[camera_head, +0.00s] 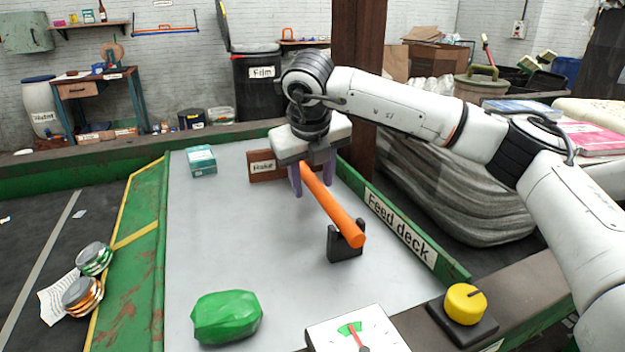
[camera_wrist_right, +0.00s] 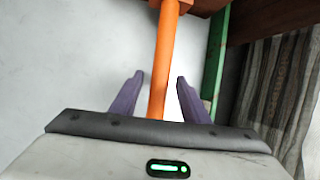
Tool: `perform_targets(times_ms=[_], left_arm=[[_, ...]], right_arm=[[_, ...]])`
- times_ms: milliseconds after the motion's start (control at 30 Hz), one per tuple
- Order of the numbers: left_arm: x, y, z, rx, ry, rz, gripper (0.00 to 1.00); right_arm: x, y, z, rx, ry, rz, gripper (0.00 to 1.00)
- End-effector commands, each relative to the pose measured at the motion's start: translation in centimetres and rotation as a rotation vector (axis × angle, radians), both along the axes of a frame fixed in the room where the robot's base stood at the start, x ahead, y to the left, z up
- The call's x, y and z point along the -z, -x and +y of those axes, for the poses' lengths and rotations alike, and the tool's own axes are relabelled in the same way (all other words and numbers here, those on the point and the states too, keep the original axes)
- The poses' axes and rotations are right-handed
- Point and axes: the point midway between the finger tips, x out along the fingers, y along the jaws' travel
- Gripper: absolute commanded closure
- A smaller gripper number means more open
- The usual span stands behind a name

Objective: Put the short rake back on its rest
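The short rake shows as an orange handle (camera_head: 334,209). Its near end lies at the notch of a black rest (camera_head: 345,246) on the grey deck. Its far part passes under my right gripper (camera_head: 311,182). In the right wrist view the handle (camera_wrist_right: 163,65) runs between the two purple fingers of that gripper (camera_wrist_right: 158,98), with a gap on each side. The gripper is open and points down at the handle. A brown block with a label (camera_head: 262,165) stands behind. The rake's head is mostly hidden. My left gripper is not in view.
The grey feed deck (camera_head: 230,235) is largely clear. A teal box (camera_head: 201,160) sits at the back left and a green lump (camera_head: 226,317) at the front. A dial (camera_head: 355,330) and a yellow knob (camera_head: 465,303) are at the near edge. Green rails (camera_head: 140,260) border the deck.

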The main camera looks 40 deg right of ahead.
Motion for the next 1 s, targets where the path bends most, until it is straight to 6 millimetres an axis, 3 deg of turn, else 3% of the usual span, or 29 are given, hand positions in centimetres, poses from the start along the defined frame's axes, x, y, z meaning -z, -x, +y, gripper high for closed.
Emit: perform_targets(times_ms=[367,800,1000], left_arm=[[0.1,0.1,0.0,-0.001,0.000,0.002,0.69],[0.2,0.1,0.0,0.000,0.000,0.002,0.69],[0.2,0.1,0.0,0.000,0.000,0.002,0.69]], right_arm=[[-0.5,0.2,0.2,-0.001,0.000,0.002,0.57],[-7.7,2.8,2.3,-0.003,0.000,-0.002,0.57],[-9.1,3.4,2.7,0.000,0.000,0.000,0.57]])
